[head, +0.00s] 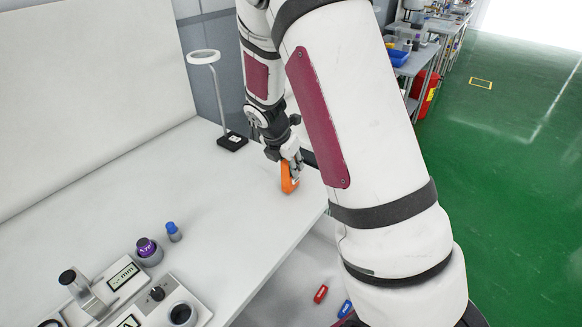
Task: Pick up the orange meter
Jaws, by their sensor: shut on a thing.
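The orange meter (288,180) is in the head view, near the right edge of the white table. My gripper (294,166) is shut on its upper part from above. The meter stands roughly upright in the fingers. I cannot tell whether its lower end touches the table top. The fingers hide part of the meter, and my own arm fills much of the view to the right.
A lamp with a ring head (203,57) stands behind the gripper on a dark base. Bench devices (150,297), a purple-topped item (147,250) and a blue-capped bottle (173,231) are at front left. The table's middle is clear. Red (321,294) and blue (345,308) items lie lower, beyond the table edge.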

